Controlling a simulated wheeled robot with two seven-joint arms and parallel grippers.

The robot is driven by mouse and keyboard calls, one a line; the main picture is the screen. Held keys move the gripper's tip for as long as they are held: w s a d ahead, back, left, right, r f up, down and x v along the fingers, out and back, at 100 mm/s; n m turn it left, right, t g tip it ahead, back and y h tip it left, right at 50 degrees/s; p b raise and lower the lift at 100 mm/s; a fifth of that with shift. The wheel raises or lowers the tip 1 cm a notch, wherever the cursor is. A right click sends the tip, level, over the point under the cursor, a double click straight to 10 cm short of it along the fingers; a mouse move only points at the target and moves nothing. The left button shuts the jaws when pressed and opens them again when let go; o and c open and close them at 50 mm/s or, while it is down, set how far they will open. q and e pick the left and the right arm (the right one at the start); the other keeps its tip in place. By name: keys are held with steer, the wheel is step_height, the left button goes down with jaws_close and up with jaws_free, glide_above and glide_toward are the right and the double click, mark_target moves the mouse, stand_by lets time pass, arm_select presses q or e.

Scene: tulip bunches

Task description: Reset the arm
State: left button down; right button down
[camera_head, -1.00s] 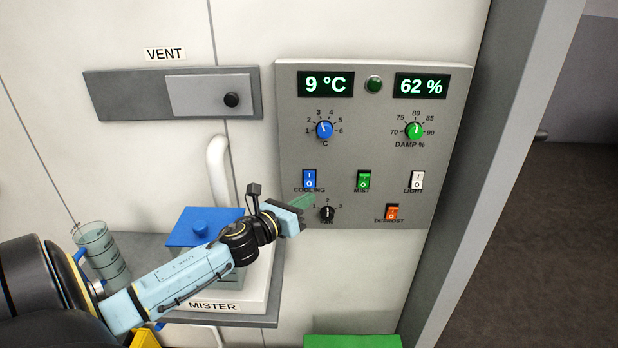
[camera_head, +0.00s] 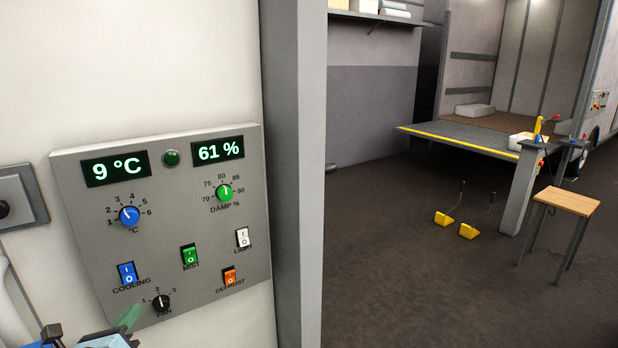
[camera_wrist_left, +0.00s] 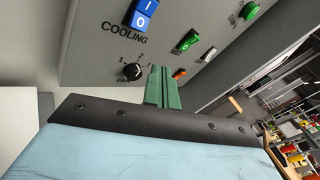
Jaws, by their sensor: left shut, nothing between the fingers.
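My left gripper (camera_head: 128,318) shows at the bottom left of the head view, just below and in front of the control panel (camera_head: 205,292), near its fan knob (camera_head: 161,303). In the left wrist view its green fingers (camera_wrist_left: 162,88) are together with nothing between them, pointing toward the panel near the fan knob (camera_wrist_left: 132,71). I cannot tell whether the fingertips touch the panel. My right gripper is not in view.
The panel has blue cooling (camera_head: 127,273), green mist (camera_head: 190,256), white light (camera_head: 242,237) and orange defrost (camera_head: 229,277) switches. Displays read 9 °C and 61 %. A grey door post (camera_head: 296,180) stands right of it. Beyond are open floor, a stool (camera_head: 567,201) and a truck platform (camera_head: 465,137).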

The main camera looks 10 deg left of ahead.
arm_select(q)
steer(key=s+d+f+n+g, duration=0.4)
steer(key=s+d+n+g, duration=0.15)
steer(key=s+n, duration=0.35)
steer(key=s+d+f+n+g+h, duration=0.1)
steer(key=s+d+f+n+g, duration=0.25)
steer(key=s+d+n, duration=0.55)
steer(key=s+d+f+n+g, duration=0.3)
steer(key=s+d+n+g, duration=0.2)
steer(key=s+n, duration=0.4)
step_height(320, 180, down, 30)
steer(key=s+n+g+b, duration=0.1)
steer(key=b, duration=0.2)
steer(key=s+a+f+g+b, duration=0.1)
steer(key=s+a+f+b, duration=0.1)
steer(key=s+f, duration=1.3)
steer(key=shift+s+a, duration=0.55)
